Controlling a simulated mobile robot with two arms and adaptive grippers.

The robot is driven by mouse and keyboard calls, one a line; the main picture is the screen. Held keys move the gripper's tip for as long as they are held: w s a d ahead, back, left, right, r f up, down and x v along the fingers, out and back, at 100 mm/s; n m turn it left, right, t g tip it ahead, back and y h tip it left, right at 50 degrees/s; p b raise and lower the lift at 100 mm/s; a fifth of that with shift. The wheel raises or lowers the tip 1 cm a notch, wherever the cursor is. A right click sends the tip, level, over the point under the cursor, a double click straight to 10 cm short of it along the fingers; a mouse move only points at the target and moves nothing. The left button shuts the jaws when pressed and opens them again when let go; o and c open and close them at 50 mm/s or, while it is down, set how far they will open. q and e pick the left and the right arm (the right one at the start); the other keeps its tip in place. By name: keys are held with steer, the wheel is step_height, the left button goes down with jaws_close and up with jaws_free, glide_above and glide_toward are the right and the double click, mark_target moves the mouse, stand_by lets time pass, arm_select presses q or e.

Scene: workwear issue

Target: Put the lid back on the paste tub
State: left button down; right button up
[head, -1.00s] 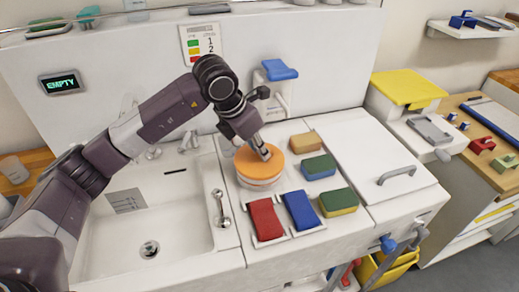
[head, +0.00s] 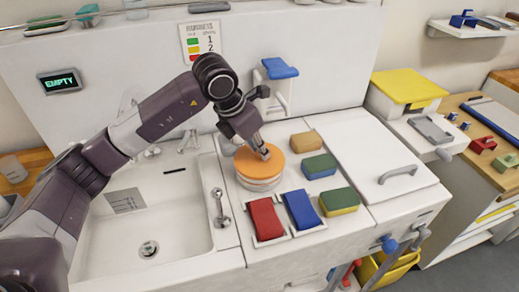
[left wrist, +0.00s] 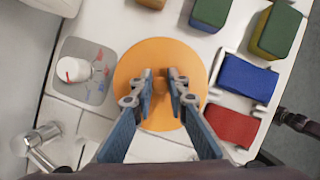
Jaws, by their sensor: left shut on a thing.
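The orange round lid (head: 250,163) is over the pale paste tub (head: 260,184) on the white counter, right of the sink. It looks level and in line with the tub; I cannot tell if it is fully seated. My left gripper (head: 264,153) points down at the middle of the lid and is shut on it. In the left wrist view, the fingers (left wrist: 161,88) close around the small knob at the centre of the orange lid (left wrist: 135,70). The lid hides the tub there. My right gripper is not in view.
Red (head: 264,219) and blue (head: 300,209) pads lie in front of the tub. A tan sponge (head: 306,142) and two green-topped sponges (head: 319,166) (head: 339,201) stand right. The sink (head: 140,220) is left, with a tap lever (head: 219,205) between.

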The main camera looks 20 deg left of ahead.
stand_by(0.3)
arm_select(q)
steer(key=c, duration=1.3)
jaws_free()
steer(key=shift+r, duration=0.1)
steer(key=shift+r+p, duration=0.6)
steer(key=shift+r, duration=0.3)
steer(key=shift+r+p, duration=1.3)
steer(key=shift+r, duration=1.25)
jaws_close()
